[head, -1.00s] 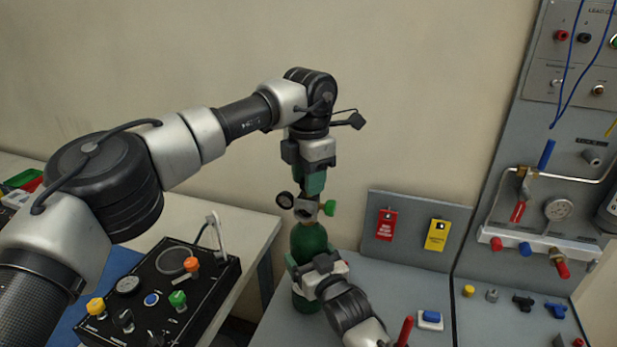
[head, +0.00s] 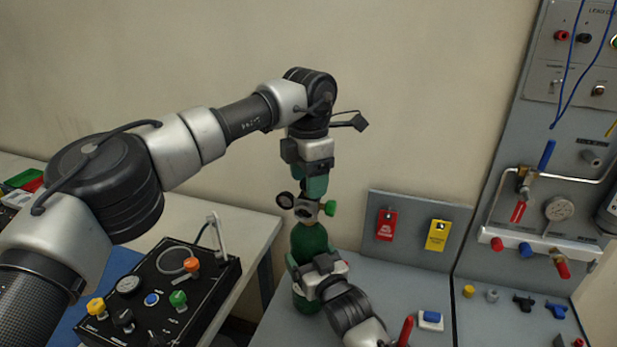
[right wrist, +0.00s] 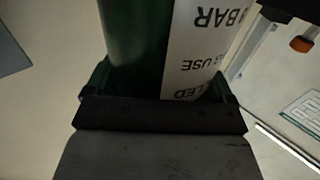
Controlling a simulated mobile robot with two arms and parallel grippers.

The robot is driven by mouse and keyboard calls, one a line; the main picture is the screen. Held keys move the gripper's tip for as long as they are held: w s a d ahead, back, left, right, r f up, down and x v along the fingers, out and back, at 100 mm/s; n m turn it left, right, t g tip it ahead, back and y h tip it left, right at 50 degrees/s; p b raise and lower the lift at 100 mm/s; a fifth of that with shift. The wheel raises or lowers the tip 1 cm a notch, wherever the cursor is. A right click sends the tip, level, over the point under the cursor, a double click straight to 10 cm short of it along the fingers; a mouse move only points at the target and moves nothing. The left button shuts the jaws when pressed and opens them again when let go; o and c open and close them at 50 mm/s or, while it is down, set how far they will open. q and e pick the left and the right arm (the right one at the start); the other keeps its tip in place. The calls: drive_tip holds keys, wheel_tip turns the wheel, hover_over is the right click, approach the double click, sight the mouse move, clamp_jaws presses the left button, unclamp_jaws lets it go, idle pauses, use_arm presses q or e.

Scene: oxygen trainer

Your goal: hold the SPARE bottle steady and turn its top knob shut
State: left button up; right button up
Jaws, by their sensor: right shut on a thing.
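The green bottle (head: 309,240) stands upright at the left end of the grey bench, with a metal valve, a round gauge (head: 285,200) and a green side knob (head: 330,208) at its top. My right gripper (head: 306,282) is shut around the bottle's body from the front. In the right wrist view the green bottle (right wrist: 135,45) and its white label fill the space between the jaws; the word SPARE is not visible. My left gripper (head: 314,188) points straight down over the valve top. Its green fingers hide the top knob, and their grip cannot be made out.
A black control box (head: 160,290) with coloured knobs sits on the left table, with a gap between the tables. A red tag (head: 386,224) and a yellow tag (head: 437,235) hang on a low panel behind right. A blue-and-white block (head: 430,319) lies on the bench.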

use_arm(q)
wheel_tip(320, 180, up, 12)
idle(0.6)
